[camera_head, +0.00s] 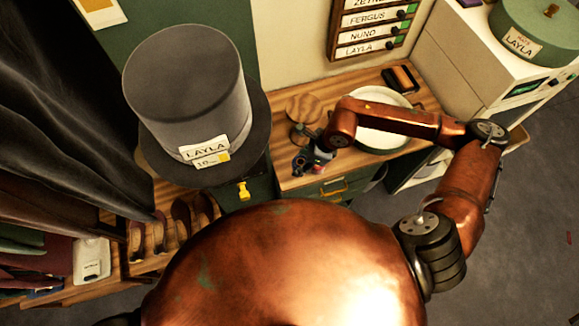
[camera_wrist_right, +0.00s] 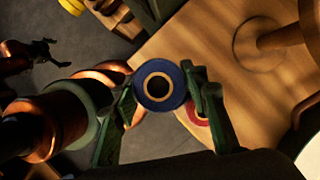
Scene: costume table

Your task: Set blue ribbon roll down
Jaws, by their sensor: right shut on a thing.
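The blue ribbon roll (camera_wrist_right: 158,65) shows in the right wrist view, its round face and tan core towards the camera. My right gripper (camera_wrist_right: 161,84) has its two green fingers on either side of the roll and is shut on it. In the head view my right gripper (camera_head: 308,162) is at the front edge of the wooden table (camera_head: 290,182). The roll is too small and covered there to make out. In the wrist view the roll overlaps the table edge; I cannot tell whether it touches the wood. My left gripper is not clearly seen.
A red roll (camera_wrist_right: 199,122) lies partly hidden behind the right finger. A wooden stand (camera_head: 304,107) and a white-rimmed bowl (camera_head: 405,142) are on the table near my arm. A grey top hat (camera_head: 185,85) labelled LAYLA stands to the left. Bare wood lies beside the rolls.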

